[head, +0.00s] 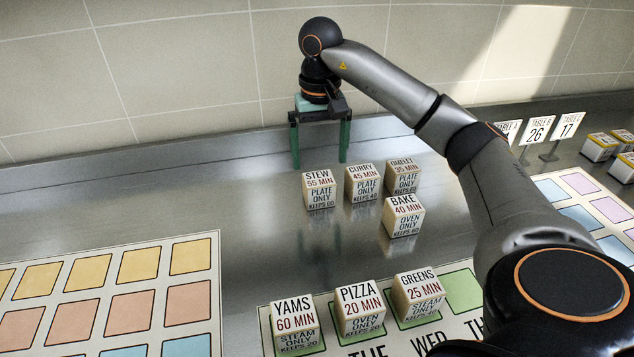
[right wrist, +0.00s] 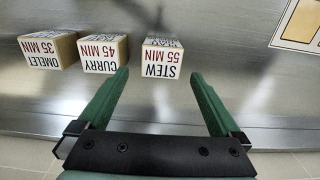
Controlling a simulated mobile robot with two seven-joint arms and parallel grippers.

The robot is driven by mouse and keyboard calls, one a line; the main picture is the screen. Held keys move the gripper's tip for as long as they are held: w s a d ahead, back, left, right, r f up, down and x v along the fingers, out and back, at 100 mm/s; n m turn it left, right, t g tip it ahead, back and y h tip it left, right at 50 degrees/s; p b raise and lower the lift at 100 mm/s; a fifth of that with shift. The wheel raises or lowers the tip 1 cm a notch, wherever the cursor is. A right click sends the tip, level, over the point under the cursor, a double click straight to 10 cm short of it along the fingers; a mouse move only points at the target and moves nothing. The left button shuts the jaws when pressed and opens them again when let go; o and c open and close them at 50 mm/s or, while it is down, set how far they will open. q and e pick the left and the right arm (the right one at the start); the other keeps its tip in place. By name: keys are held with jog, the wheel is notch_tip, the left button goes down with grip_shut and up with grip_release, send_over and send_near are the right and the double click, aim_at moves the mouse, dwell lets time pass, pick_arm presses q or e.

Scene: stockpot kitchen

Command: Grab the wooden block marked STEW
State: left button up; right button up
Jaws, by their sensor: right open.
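The wooden block marked STEW (head: 319,191) stands on the metal counter at the left end of a small group of blocks in the head view. In the right wrist view the STEW block (right wrist: 163,57) is upside down in the picture, ahead of and between the lines of the green fingers. My right gripper (head: 320,165) is open and empty, pointing down behind the STEW block near the back wall. Its fingertips (right wrist: 158,72) are apart, with the CURRY block (right wrist: 103,52) close to the left finger in the picture. My left gripper is not in view.
The CURRY block (head: 362,183) stands just right of STEW, with OMELET (head: 403,177) and BAKE (head: 403,214) beyond. YAMS (head: 296,324), PIZZA (head: 360,310) and GREENS (head: 417,296) stand on a mat in front. Counter left of STEW is clear.

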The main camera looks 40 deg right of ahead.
aim_at(319, 178)
notch_tip(319, 178, down, 2)
jog(key=shift+f, duration=0.15)
jog(key=shift+a+f, duration=0.1)
jog(key=shift+f, duration=2.65)
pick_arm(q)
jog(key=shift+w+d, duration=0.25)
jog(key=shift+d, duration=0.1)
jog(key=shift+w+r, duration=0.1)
pick_arm(e)
jog(key=c, duration=1.4)
